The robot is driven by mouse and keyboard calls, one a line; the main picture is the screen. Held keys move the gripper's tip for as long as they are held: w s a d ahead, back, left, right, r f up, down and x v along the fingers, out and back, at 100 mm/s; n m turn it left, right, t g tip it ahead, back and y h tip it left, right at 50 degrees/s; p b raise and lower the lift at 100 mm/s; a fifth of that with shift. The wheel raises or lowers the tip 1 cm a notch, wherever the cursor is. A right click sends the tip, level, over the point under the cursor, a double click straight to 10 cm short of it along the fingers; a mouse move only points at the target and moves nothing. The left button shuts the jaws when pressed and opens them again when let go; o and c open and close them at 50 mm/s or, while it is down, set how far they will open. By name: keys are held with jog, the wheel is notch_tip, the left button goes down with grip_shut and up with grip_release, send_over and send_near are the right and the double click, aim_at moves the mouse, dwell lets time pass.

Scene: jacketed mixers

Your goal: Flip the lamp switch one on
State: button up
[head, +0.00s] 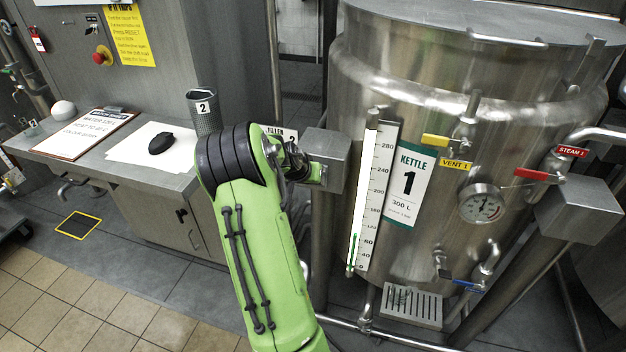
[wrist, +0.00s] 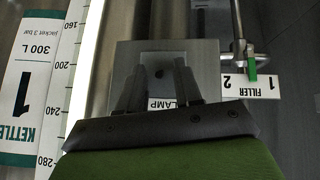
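A grey metal box (head: 330,158) stands on a post left of the kettle in the head view. In the wrist view the box's face (wrist: 205,60) carries a partly covered label (wrist: 163,103) ending in "AMP". A darker plate with a small dark spot (wrist: 160,73) shows between my fingers; I cannot tell the switch's position. My gripper (wrist: 158,80) is open, its two fingers apart in front of that plate. Whether they touch it cannot be told. In the head view my gripper (head: 308,172) is at the box's left side, partly hidden by my arm.
The steel kettle (head: 500,110) with a level scale (head: 377,200) and valve handles stands just right of the box. A filler label (wrist: 251,85) and a green-tipped lever (wrist: 250,68) are beside the box. A side table (head: 188,182) with a clipboard and a dark mouse-like object is at left.

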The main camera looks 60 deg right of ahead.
jog(key=v, duration=1.5)
jog(key=shift+a+r+p, duration=0.3)
jog(key=shift+p, duration=0.05)
